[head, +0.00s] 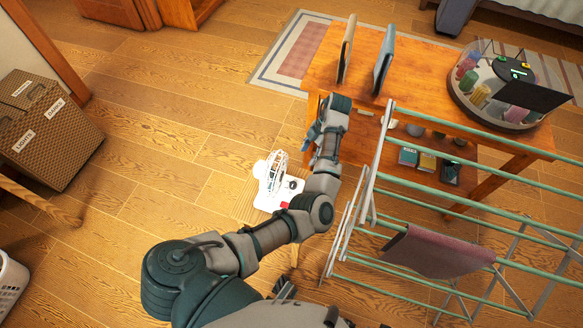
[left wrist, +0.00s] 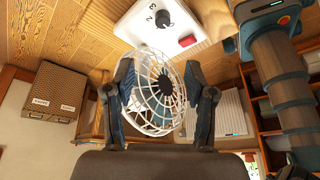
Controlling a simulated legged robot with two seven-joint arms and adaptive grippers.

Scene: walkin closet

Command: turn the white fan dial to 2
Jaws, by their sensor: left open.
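The white fan (head: 270,176) stands on a small slatted wooden surface (head: 243,207), with its wire cage and white base visible. Its dark round dial (left wrist: 163,20) sits on the white base (left wrist: 140,28); numbers including 2 and 3 are printed beside it. I cannot tell which number the dial points to. My left gripper (head: 311,136) is beyond and to the right of the fan in the head view. In the left wrist view my left gripper (left wrist: 158,72) has its fingers apart, with the fan cage (left wrist: 160,98) appearing between them. The dial lies beyond the fingertips, untouched.
A red switch (left wrist: 187,41) is on the fan base near the dial. A drying rack (head: 390,190) with a purple cloth (head: 437,252) stands right of my left arm. A wooden table (head: 425,72) is behind it. Wicker boxes (head: 45,130) stand at left, with open floor between.

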